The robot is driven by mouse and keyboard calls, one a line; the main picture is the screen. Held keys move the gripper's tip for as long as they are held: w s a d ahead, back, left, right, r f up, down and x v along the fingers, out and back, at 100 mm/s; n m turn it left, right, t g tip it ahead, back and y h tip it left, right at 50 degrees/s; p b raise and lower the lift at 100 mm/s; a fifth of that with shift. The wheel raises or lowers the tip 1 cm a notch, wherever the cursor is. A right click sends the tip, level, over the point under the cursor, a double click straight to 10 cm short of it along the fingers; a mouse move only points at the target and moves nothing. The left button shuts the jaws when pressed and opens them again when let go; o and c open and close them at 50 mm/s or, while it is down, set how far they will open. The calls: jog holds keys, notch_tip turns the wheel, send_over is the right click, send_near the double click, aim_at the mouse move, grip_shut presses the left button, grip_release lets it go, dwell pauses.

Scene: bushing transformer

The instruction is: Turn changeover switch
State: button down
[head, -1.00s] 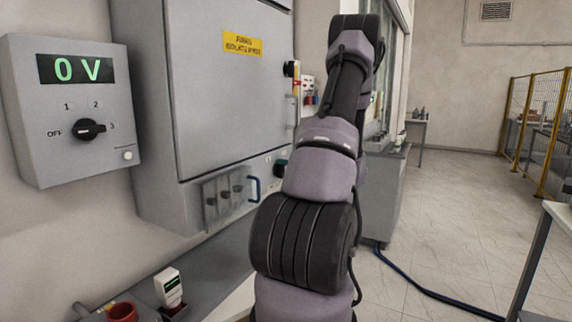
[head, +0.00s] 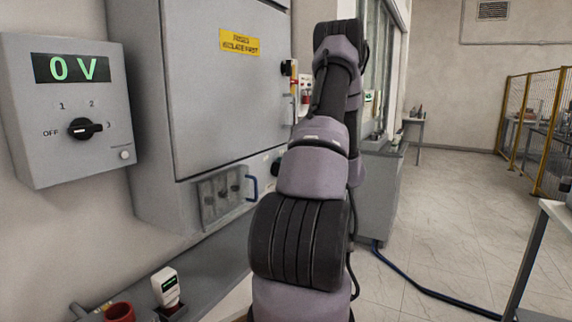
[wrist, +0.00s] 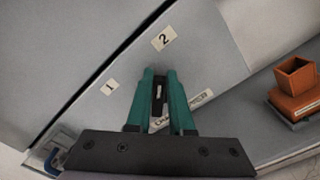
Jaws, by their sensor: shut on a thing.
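In the wrist view my gripper (wrist: 160,74) has its two green fingers closed on the black handle of the changeover switch (wrist: 159,92) on a grey panel. The handle lies between the fingers, and the rest of the switch is hidden behind them. The labels "1" (wrist: 108,87) and "2" (wrist: 164,38) are on the panel above the switch. A partly covered label (wrist: 185,108) sits below it. In the head view my arm hides the gripper and most of the switch area.
A grey box (head: 65,150) reading 0 V, with a black selector knob (head: 84,128), hangs at left. A grey cabinet (head: 225,100) stands beside it. A red-brown container (wrist: 294,77) sits at right in the wrist view. Open floor (head: 450,200) lies to the right.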

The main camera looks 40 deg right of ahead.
jog(key=shift+s+a+f, duration=0.15)
jog(key=shift+f, duration=0.2)
jog(key=c, duration=0.8)
grip_release()
jog(key=shift+r, duration=0.15)
jog(key=v, duration=1)
jog(key=shift+s+d, duration=0.2)
jog(key=shift+s, duration=0.1)
